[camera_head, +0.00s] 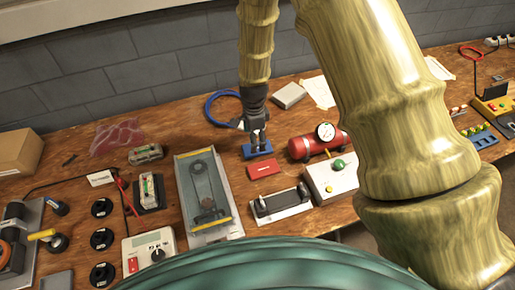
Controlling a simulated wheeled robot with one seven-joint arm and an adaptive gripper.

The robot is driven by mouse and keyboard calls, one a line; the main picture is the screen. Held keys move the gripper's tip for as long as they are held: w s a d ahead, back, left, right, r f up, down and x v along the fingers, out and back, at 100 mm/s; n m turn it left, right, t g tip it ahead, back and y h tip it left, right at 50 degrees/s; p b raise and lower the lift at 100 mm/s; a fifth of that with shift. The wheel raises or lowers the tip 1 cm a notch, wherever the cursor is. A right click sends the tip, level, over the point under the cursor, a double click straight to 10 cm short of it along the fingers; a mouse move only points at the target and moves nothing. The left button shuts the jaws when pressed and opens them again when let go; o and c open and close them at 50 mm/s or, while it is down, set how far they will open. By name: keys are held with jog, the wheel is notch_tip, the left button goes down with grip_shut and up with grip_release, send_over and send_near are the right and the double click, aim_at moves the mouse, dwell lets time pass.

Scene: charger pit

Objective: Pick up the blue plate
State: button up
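A small flat blue plate (248,154) lies on the wooden bench near the middle of the view. My gripper (257,140) points down right over it, with its dark fingertips at or just above the plate's upper face. The fingers cover part of the plate. The gripper is small and dark here, so I cannot tell whether the fingers are apart or closed, or whether they touch the plate.
A red block (263,170) lies just in front of the plate. A red cylinder with a gauge (303,148) is close on the right. A blue cable loop (211,108) lies behind left. A grey tray with yellow ends (187,189) stands left. My arm hides the bench's right part.

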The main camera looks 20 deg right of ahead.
jog(key=shift+s+d+f+p, duration=0.1)
jog(key=shift+f+p, duration=0.4)
jog(key=shift+f, duration=0.75)
jog(key=shift+d+f+p, duration=0.1)
jog(key=shift+f+p, duration=0.35)
jog(key=shift+f, duration=0.75)
jog(key=c, duration=1.2)
